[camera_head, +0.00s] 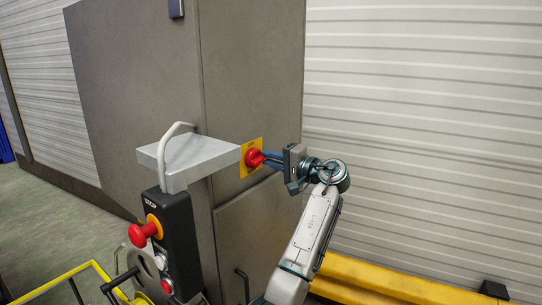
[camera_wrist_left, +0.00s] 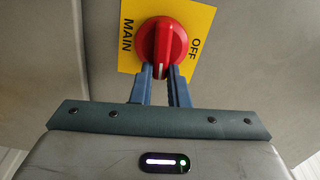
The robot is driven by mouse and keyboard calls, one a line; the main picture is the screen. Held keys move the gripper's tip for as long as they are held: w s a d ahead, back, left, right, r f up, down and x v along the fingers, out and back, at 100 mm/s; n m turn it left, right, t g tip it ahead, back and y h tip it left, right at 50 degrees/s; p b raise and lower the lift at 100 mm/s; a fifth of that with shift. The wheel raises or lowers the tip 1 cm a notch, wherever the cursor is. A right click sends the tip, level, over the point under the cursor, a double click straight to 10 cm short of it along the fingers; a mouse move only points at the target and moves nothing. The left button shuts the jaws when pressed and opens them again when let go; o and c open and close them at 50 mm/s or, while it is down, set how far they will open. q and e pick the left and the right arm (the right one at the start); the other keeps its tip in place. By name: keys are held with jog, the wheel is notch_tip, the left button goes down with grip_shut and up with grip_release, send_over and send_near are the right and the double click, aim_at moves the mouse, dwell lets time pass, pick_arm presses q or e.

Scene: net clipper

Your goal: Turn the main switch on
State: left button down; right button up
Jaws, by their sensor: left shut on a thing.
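The main switch is a red rotary knob (camera_head: 254,157) on a yellow plate (camera_head: 257,143) fixed to the grey cabinet. In the left wrist view the knob (camera_wrist_left: 162,42) carries a white mark on its grip, and the plate (camera_wrist_left: 205,18) reads MAIN at the left and OFF at the right. My left gripper (camera_head: 264,158) reaches the knob from the right, with its fingers shut on the knob's grip. In the wrist view the two blue-grey fingertips (camera_wrist_left: 160,72) stand on both sides of the grip. My right gripper is not in view.
A grey shelf (camera_head: 190,160) with a curved handle juts out left of the switch. Below it hangs a black control box (camera_head: 172,240) with a red stop button (camera_head: 142,234). A yellow barrier (camera_head: 365,278) runs along the right wall.

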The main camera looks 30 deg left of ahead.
pick_arm(q)
jog(key=shift+m, duration=0.6)
jog(key=shift+f, duration=0.15)
jog(key=c, duration=1.4)
grip_release()
jog(key=shift+w, duration=0.1)
jog(key=shift+d, duration=0.1)
